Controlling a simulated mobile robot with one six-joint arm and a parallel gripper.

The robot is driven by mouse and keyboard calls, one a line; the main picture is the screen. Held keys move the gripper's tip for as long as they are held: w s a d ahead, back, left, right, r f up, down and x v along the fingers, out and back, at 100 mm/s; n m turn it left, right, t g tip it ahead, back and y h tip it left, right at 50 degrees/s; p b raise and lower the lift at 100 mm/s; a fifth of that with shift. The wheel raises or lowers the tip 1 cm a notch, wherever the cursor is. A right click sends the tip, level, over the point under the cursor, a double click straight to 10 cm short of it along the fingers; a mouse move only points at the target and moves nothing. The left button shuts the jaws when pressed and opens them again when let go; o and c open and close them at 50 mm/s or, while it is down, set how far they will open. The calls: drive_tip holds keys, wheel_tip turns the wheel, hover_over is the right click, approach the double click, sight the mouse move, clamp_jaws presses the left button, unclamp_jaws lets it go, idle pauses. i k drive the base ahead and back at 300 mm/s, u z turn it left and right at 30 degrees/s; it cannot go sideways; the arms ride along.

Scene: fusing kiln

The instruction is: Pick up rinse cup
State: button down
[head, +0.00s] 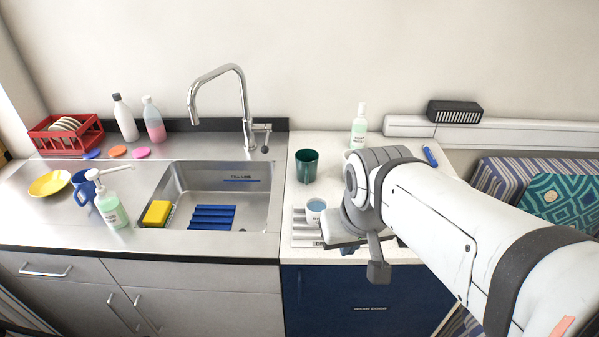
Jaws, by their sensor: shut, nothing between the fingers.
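A small white cup with blue liquid and dark print (315,213), which looks like the rinse cup, stands upright on a pale ribbed mat (303,239) on the white counter. The print is too small to read. My gripper (378,270) is shut and empty, just right of the cup and nearer the counter's front edge. My wrist and arm hide part of the mat and the counter behind. I cannot tell whether the gripper touches the cup's right side; they seem apart.
A dark green cup (306,166) stands behind the white cup.

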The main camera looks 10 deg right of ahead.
sight(313, 206)
drive_tip(key=z, duration=1.3)
drive_tip(key=k, duration=0.55)
drive_tip(key=u, duration=1.55)
drive_tip(key=i, duration=0.3)
drive_tip(key=z, duration=1.15)
